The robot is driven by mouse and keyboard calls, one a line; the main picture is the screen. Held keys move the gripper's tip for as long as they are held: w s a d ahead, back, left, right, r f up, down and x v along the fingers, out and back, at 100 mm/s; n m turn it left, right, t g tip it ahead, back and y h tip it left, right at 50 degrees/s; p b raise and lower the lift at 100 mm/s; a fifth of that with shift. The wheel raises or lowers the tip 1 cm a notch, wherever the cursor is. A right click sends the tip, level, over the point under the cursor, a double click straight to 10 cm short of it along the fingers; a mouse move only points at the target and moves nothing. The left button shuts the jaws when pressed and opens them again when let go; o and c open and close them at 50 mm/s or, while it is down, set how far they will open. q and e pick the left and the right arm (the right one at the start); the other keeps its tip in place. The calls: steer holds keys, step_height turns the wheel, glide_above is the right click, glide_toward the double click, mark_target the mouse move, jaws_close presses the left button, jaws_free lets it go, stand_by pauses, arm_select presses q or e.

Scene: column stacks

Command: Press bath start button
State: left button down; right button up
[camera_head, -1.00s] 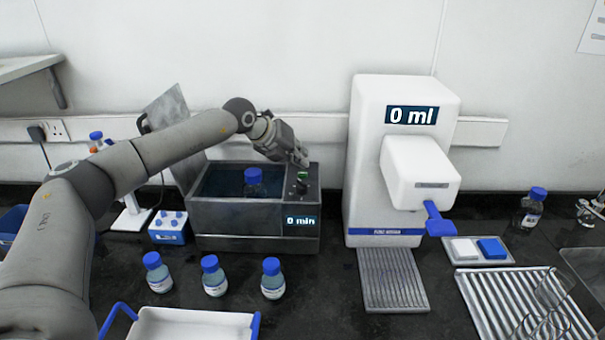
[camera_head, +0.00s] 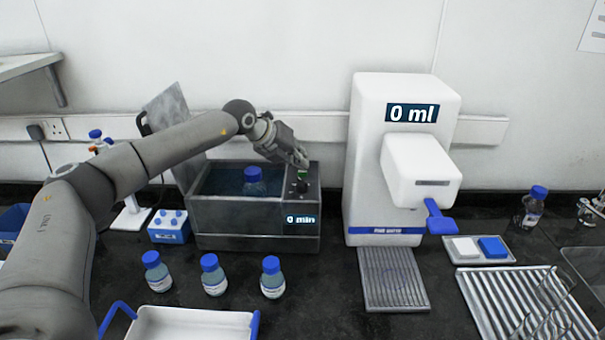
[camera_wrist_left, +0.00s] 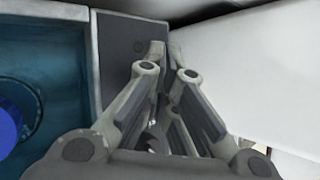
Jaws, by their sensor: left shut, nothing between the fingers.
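The water bath (camera_head: 240,243) is a grey metal tank holding blue water and a blue-capped bottle (camera_head: 254,180). Its display (camera_head: 300,219) reads "0 min". On the panel at its right end are a green button (camera_head: 302,175) and a dark knob (camera_head: 302,187). My left gripper (camera_head: 304,164) is shut and empty, its fingertips right at the green button in the head view; I cannot tell whether they touch it. In the left wrist view the closed fingers (camera_wrist_left: 167,52) lie over the panel (camera_wrist_left: 118,45) and hide the button. My right gripper is not in view.
The bath's raised lid (camera_head: 170,115) stands behind my left arm. A white dispenser (camera_head: 375,150) reading "0 ml" stands close on the right. Several blue-capped bottles (camera_head: 214,280) and a white tray (camera_head: 190,325) are in front. A blue rack (camera_head: 169,228) is to the left.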

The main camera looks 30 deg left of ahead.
arm_select(q)
steer(key=shift+f, duration=0.5)
stand_by(0.7)
steer(key=shift+r, duration=0.1)
steer(key=shift+r+p, duration=0.3)
steer(key=shift+r, duration=0.45)
steer(key=shift+r+p, duration=1.55)
steer(key=shift+r, duration=0.95)
steer(key=shift+r, duration=0.15)
